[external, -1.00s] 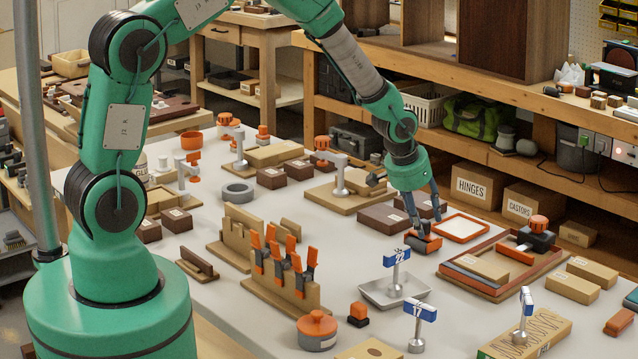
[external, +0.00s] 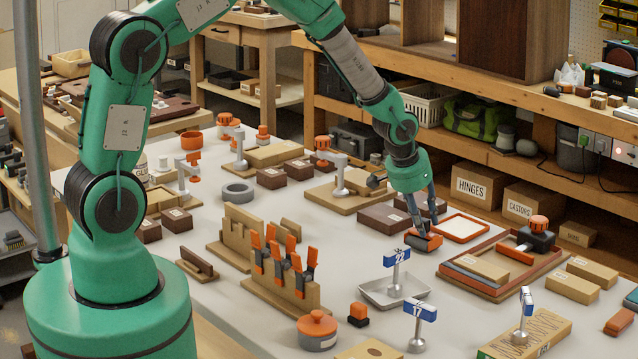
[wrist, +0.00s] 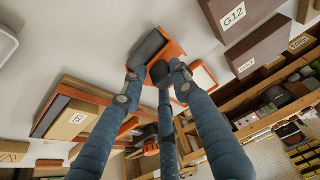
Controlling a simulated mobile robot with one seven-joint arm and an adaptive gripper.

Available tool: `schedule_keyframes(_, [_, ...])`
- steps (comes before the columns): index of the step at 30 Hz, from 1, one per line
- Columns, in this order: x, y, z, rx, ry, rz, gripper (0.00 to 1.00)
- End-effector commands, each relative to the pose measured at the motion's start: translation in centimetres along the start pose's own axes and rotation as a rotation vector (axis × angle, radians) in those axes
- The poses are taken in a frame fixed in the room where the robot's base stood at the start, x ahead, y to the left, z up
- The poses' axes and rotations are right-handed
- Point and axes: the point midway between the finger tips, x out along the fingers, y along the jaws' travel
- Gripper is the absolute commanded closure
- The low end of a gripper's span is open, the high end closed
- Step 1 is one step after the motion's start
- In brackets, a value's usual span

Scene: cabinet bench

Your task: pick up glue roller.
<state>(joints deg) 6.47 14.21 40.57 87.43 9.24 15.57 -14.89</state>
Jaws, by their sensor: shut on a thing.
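The glue roller (external: 424,242), an orange piece with a dark grey part, is at the right-hand part of the bench under my gripper (external: 428,228). In the wrist view the glue roller (wrist: 149,47) shows beyond the fingertips, its dark grey side facing left. My gripper (wrist: 157,72) is shut on its orange part, with fingers on either side. The fingers hide some of it. It is at or very near the bench top; I cannot tell whether there is a gap beneath.
An orange-rimmed white tray (external: 461,227) is just behind the roller. A framed board (external: 500,265) is to the right, a metal tray with a blue-topped stand (external: 396,287) in front. Brown boxes (external: 382,218) stand close on the left.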

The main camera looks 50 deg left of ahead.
Motion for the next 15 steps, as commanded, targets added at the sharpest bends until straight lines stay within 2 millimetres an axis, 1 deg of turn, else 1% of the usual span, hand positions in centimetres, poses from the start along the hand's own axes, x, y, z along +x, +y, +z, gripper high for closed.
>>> schedule_keyframes(13, [-0.18, 0.0, -0.03, 0.0, -0.001, 0.0, 0.98])
schedule_keyframes(15, [-0.47, 0.01, -0.18, 0.0, 0.0, 0.0, 1.0])
